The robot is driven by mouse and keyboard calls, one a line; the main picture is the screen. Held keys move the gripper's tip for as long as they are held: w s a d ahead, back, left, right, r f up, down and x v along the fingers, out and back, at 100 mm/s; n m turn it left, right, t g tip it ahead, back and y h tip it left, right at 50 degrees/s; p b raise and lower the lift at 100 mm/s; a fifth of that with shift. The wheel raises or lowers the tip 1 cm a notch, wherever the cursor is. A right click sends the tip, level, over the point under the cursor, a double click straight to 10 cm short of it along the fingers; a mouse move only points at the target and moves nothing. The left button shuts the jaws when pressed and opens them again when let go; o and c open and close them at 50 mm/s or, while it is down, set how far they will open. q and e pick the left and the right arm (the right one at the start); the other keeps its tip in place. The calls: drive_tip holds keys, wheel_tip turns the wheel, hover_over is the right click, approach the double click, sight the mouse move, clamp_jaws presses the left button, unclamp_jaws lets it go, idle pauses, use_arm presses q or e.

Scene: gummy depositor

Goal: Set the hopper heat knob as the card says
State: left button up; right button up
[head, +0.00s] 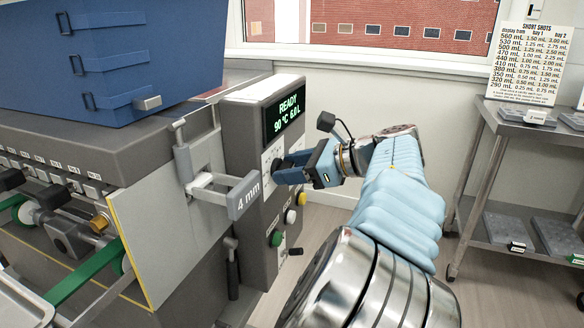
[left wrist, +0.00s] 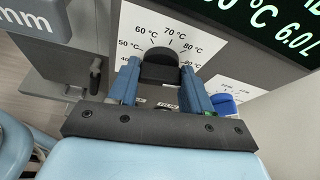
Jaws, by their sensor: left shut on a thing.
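The hopper heat knob (left wrist: 160,66) is a black dial on the depositor's front panel. A printed scale around it shows marks such as 60, 70 and 80 °C; I cannot tell its exact setting. My left gripper (left wrist: 159,82) has its two blue fingers on either side of the knob, shut on it. In the head view the left gripper (head: 283,169) is at the panel below the display and largely hides the knob. The display (head: 286,115) reads READY, 90 °C, 6.0 L. My right gripper is out of view.
A blue knob (left wrist: 222,103) sits right of the heat knob. A "4 mm" bracket (head: 220,190) juts out close to my gripper. Green (head: 276,238), white and yellow buttons lie lower. A SHORT SHOTS card (head: 530,62) stands on the steel rack at right.

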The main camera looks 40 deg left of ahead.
use_arm(q)
drive_tip(key=shift+f, duration=0.1)
drive_tip(key=o, duration=1.1)
drive_tip(key=shift+c, duration=0.2)
drive_tip(key=v, duration=1.4)
